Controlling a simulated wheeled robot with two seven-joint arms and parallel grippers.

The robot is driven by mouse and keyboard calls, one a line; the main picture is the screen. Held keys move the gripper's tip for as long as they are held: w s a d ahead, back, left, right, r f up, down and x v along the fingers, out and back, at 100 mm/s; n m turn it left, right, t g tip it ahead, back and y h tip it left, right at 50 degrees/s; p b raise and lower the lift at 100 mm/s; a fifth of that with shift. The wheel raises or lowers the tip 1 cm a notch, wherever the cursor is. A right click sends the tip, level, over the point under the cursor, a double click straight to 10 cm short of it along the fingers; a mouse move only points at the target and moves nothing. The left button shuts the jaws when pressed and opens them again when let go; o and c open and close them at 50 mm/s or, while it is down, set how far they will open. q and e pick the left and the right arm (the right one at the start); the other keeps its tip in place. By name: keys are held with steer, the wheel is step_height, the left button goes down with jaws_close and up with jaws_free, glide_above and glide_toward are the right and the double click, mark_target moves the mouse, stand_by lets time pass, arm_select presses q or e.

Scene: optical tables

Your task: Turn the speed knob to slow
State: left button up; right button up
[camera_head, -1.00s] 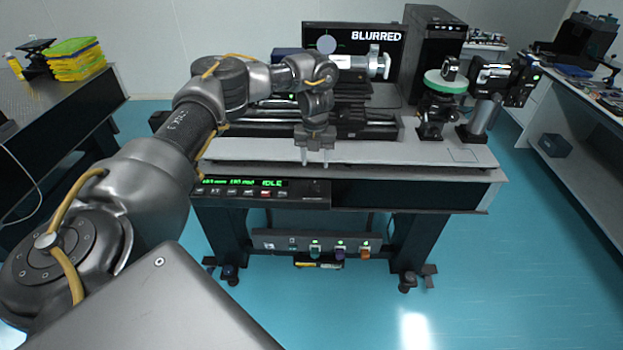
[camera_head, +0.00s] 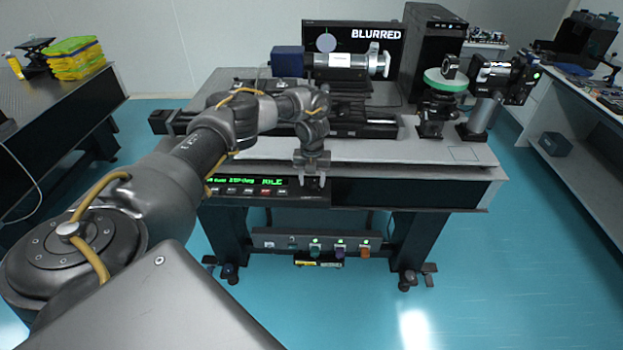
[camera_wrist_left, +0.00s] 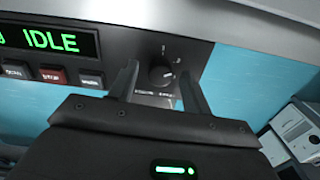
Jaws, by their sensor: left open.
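The speed knob (camera_wrist_left: 161,73) is a small round dark knob on the right end of the black control panel (camera_wrist_left: 120,57), with small white marks around it. In the left wrist view my left gripper (camera_wrist_left: 160,80) is open, with one finger on each side of the knob. I cannot tell whether the fingers touch it. In the head view my left gripper (camera_head: 312,183) points down at the panel's right end and hides the knob. The green panel display (camera_wrist_left: 45,38) reads IDLE. My right gripper is not in view.
The panel is on the front edge of the optical table (camera_head: 450,150). A laser-like tube (camera_head: 340,62), a green-topped mount (camera_head: 445,82) and a camera (camera_head: 500,78) stand behind it. A monitor (camera_head: 376,36) reads BLURRED. A lower box with coloured knobs (camera_head: 280,240) sits below.

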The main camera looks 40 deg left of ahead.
arm_select(q)
steer(key=shift+f, duration=0.25)
steer(key=shift+c, duration=0.2)
steer(key=c, duration=1)
steer(key=shift+o, duration=0.2)
steer(key=shift+r+n, duration=0.1)
steer(key=shift+n, duration=0.2)
steer(key=n+p, duration=0.2)
steer(key=n, duration=0.3)
steer(key=shift+a, duration=0.1)
steer(key=n+p, duration=0.2)
steer(key=n, duration=0.4)
steer(key=shift+n, duration=0.3)
